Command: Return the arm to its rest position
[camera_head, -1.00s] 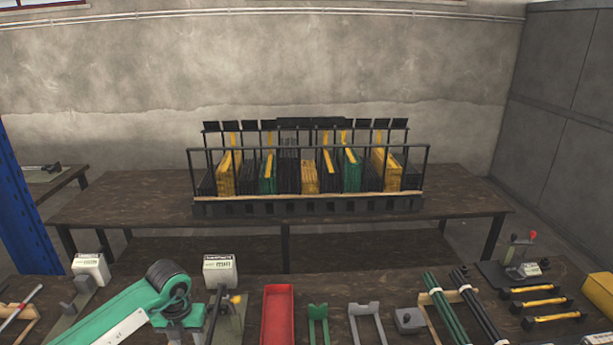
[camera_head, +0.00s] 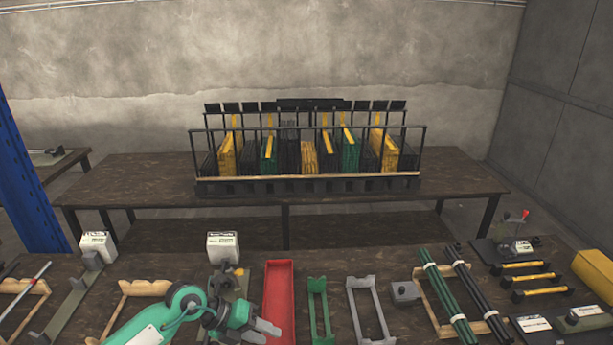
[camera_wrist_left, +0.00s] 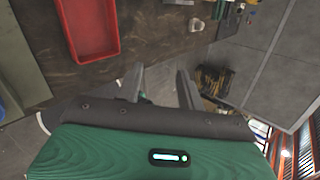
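My left arm, green with a dark wrist, comes in from the lower left in the head view. My left gripper (camera_head: 262,331) shows beside and partly in front of the red tray's near end (camera_head: 279,290). Its grey fingers stand apart with nothing between them, as the left wrist view also shows (camera_wrist_left: 162,84). The red tray also shows at the upper left of the wrist view (camera_wrist_left: 118,32), apart from the fingers. My right gripper is in neither view.
A press with a white box (camera_head: 222,247) stands close behind my left arm. A green bracket (camera_head: 318,308), a grey bracket (camera_head: 367,308) and bundled rods (camera_head: 446,292) lie to the right. A rack of panels (camera_head: 310,185) stands on the far table.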

